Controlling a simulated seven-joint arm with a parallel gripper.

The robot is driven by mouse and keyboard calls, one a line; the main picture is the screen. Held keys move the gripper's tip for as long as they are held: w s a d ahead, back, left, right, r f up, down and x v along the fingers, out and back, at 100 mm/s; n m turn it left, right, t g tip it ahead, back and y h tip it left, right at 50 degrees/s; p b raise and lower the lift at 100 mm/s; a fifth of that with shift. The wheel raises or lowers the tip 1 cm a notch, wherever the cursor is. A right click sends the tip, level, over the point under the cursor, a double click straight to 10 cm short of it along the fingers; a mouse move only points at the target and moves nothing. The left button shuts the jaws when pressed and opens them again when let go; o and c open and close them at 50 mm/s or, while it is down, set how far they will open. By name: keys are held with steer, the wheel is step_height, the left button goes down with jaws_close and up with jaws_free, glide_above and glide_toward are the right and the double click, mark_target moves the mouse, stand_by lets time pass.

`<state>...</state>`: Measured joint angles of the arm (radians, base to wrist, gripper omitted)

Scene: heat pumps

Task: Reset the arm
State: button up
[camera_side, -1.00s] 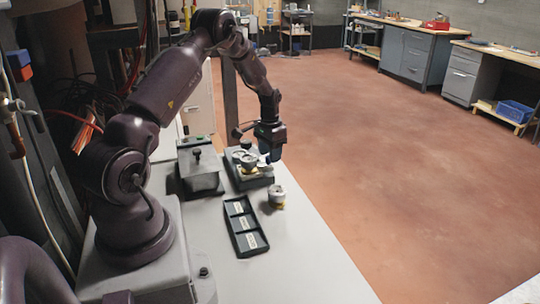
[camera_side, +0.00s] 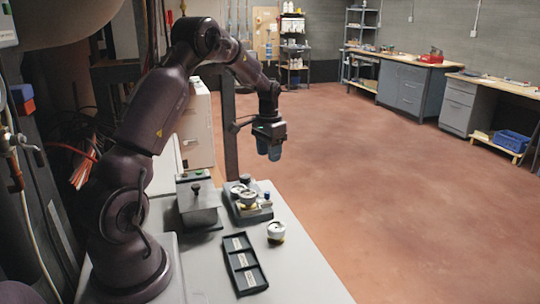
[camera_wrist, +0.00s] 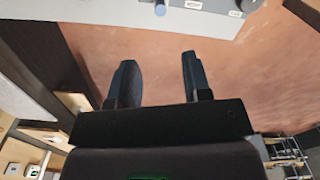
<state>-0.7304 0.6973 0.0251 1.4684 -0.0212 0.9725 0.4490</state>
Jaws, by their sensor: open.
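My gripper (camera_side: 269,152) is open and empty, raised in the air above and beyond the far right part of the table in the side view. Its two dark fingers (camera_wrist: 158,80) stand apart in the wrist view, with only the reddish floor between them. Below it, the grey fixture (camera_side: 247,209) holds round metal parts and a small blue-topped piece. A part of a grey device with a blue knob (camera_wrist: 160,8) shows at the top edge of the wrist view.
A round metal part (camera_side: 276,232) stands alone on the light table (camera_side: 310,285). A black tray (camera_side: 244,264) with labelled compartments lies in front. A grey box with a black-knobbed lid (camera_side: 199,208) stands left of the fixture. The air around my gripper looks clear.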

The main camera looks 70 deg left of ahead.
steer(key=s+d+r+m+t, duration=0.1)
steer(key=s+d+r, duration=0.4)
steer(key=d, duration=0.6)
steer(key=s+d+r+m+t, duration=0.1)
steer(key=s+d+r, duration=0.4)
steer(key=d, duration=0.5)
steer(key=s+d+r+m+t, duration=0.1)
steer(key=s+d+r+t, duration=0.2)
steer(key=d, duration=0.8)
step_height(320, 180, up, 4)
steer(key=shift+s+d+f+m+t, duration=0.25)
steer(key=shift+s+d+m+t, duration=0.05)
steer(key=shift+s, duration=0.95)
